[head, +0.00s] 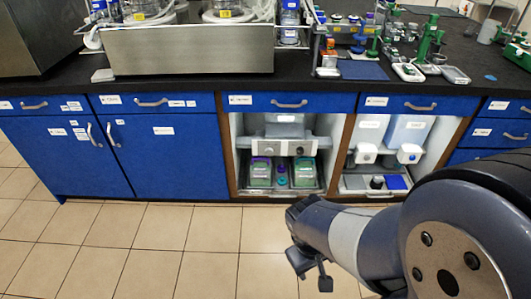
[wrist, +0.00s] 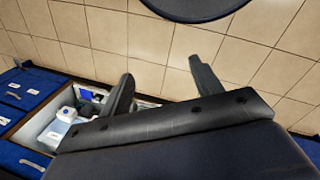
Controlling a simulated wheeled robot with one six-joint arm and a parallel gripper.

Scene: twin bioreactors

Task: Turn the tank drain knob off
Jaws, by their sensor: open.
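Two tanks stand side by side in the right open cabinet bay, a whitish one (head: 370,128) and a light blue one (head: 408,130). Each has a white drain fitting low on its front, the left fitting (head: 366,153) and the right fitting (head: 409,153). Which way any knob is turned is too small to tell. A white fitting (wrist: 67,114) also shows in the wrist view, left of my gripper. My gripper (head: 311,273) is open and empty, pointing down in front of the cabinets, apart from the tanks. Its two spread fingers show in the wrist view (wrist: 161,72).
The left open bay holds a grey unit (head: 283,146) with a dark knob above green-and-purple bottles (head: 260,172). A tray (head: 352,187) with a blue pad lies below the tanks. Blue cabinets (head: 170,155) flank the bays under a black, equipment-filled counter (head: 300,89). The tiled floor (head: 150,240) is clear.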

